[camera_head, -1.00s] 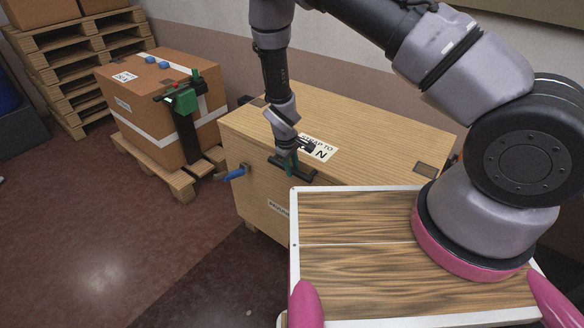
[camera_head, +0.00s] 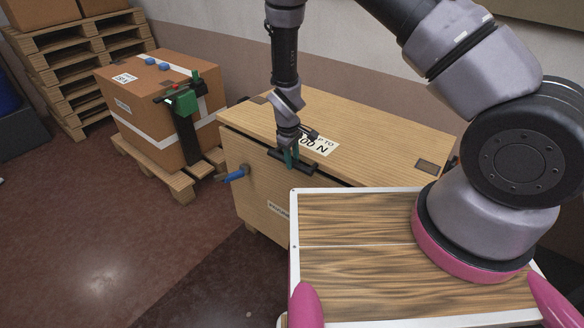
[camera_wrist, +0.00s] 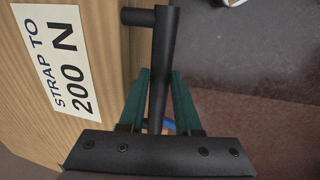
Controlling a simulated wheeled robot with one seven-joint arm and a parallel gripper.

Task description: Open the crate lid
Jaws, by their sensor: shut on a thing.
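The wooden crate (camera_head: 255,185) stands in the middle of the head view. Its lid (camera_head: 380,130) carries a "200 N" label and a black bar handle (camera_head: 300,166) at the front edge. A dark gap shows under the lid's front edge, so it looks slightly raised. My gripper (camera_head: 291,155) is at the handle, its green fingers on either side of the bar. In the wrist view the handle (camera_wrist: 164,40) runs between the fingers of my gripper (camera_wrist: 160,85), which is shut on it. A blue-handled latch (camera_head: 235,175) sticks out on the crate's front, left of my gripper.
A strapped cardboard box (camera_head: 145,105) on a pallet (camera_head: 170,180) stands left of the crate. Stacked pallets (camera_head: 75,75) stand behind it. A white-edged wood-topped surface (camera_head: 350,220) lies close in front of the crate. Floor at the left is clear.

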